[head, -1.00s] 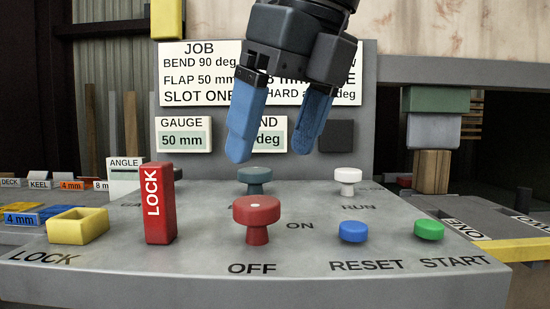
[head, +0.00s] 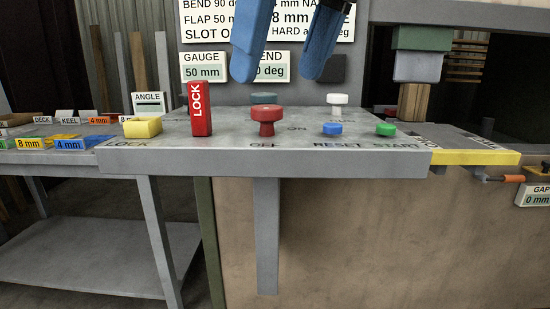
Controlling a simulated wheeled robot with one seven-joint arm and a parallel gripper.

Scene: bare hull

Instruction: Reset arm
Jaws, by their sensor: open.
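My gripper (head: 283,65) shows at the top of the head view, its two blue fingers spread apart with nothing between them. The fingertips hang above the back of the grey control panel (head: 270,163), in front of the sign board. The rest of my arm is out of the frame. On the panel stand a red LOCK block (head: 200,108), a red knob (head: 266,118) by the word OFF, a white knob (head: 337,104), a blue RESET button (head: 332,129) and a green START button (head: 386,130). The gripper touches none of these that I can see.
A side table (head: 60,157) with coloured labelled blocks stands further left. A yellow-edged surface (head: 475,157) lies to the right, with a GAP display (head: 536,195) beyond it.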

